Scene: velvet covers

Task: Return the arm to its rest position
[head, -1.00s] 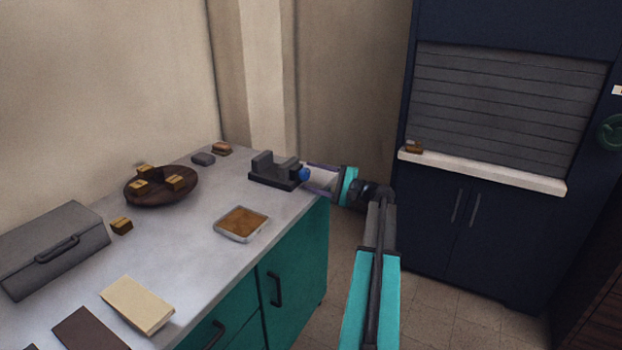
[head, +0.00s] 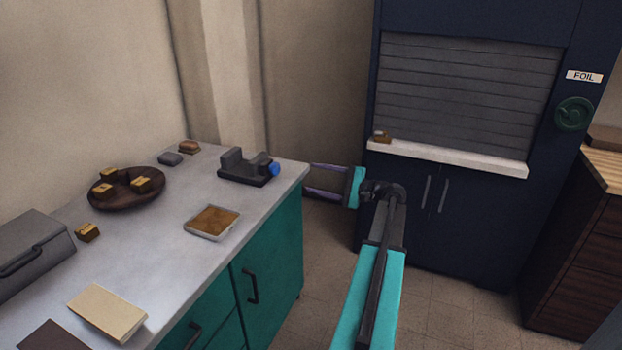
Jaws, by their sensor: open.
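My gripper (head: 310,179) is open and empty. Its two fingers point left, just off the right edge of the grey worktop (head: 185,265). My teal and dark arm reaches up from the bottom of the view, with the gripper bent to the left. A dark vise-like holder with a blue knob (head: 247,168) stands on the worktop to the left of the fingertips, apart from them.
On the worktop are a round brown board (head: 126,188) with small blocks, a tray with a brown filling (head: 212,222), a grey box (head: 30,250) and a cream block (head: 107,313). A navy shuttered cabinet (head: 460,215) stands behind. The floor (head: 325,265) between them is clear.

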